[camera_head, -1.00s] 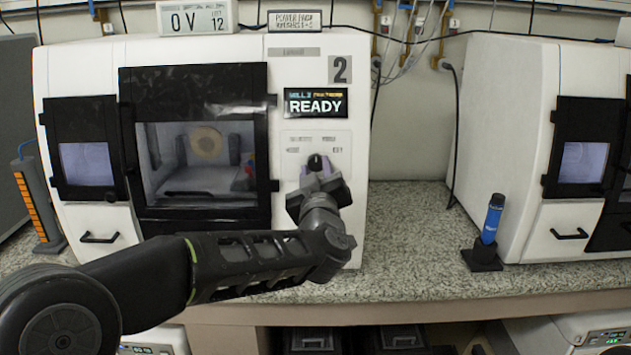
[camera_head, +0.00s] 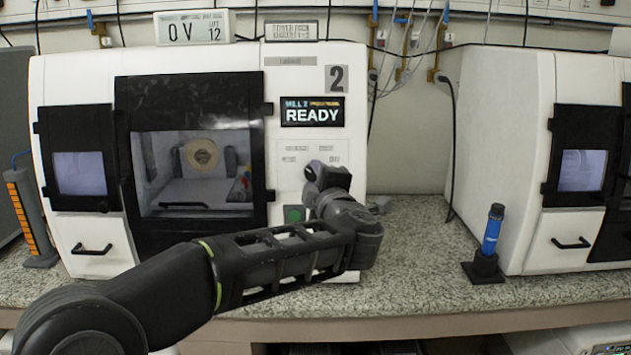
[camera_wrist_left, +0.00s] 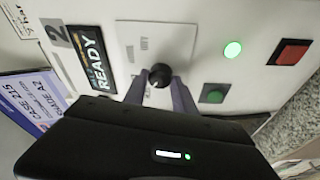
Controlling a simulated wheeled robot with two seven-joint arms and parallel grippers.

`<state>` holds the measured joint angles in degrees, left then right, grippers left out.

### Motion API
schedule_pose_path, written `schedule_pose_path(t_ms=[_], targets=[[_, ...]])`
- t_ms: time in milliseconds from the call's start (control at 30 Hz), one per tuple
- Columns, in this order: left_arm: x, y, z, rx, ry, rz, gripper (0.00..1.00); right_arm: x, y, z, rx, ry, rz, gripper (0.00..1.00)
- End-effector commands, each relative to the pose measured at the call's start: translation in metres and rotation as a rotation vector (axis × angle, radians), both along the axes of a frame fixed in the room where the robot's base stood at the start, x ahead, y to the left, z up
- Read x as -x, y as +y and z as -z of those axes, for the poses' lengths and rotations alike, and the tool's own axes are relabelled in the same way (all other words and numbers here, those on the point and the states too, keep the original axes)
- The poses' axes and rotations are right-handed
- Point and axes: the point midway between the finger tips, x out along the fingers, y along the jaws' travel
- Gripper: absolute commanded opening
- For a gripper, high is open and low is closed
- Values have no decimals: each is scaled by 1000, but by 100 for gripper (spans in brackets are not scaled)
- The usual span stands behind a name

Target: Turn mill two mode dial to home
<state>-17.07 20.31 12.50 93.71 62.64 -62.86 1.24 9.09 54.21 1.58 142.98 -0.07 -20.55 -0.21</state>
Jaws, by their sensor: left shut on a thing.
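Mill two (camera_head: 315,65) is the white machine with a "2" label and a screen (camera_head: 312,111) reading READY. Its mode dial (camera_wrist_left: 160,74) is a small round black knob with a light mark, on a pale panel below the screen. My left gripper (camera_wrist_left: 162,82) is shut on the dial, one finger at each side, as the left wrist view shows. In the head view, the left gripper (camera_head: 316,174) and wrist cover most of the dial and the panel's lower part. The printed labels around the dial are too small to read. My right gripper is in neither view.
A green button (camera_wrist_left: 215,93), a lit green lamp (camera_wrist_left: 232,50) and a red button (camera_wrist_left: 290,52) sit near the dial. The mill's dark-framed door (camera_head: 193,105) is left of the panel. A blue cylinder (camera_head: 492,230) stands in a black holder on the counter at right.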

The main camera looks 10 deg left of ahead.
Motion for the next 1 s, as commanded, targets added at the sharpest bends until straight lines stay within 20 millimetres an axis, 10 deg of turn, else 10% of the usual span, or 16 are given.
schedule_pose_path(t_ms=[800, 833, 1000], targets=[[0, 0, -1, 160, -41, -26, 0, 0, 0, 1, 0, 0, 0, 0], [0, 0, -1, 160, -41, -26, 34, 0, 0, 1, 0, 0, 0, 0], [0, 0, -1, 159, -41, -26, 48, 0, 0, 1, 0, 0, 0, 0]])
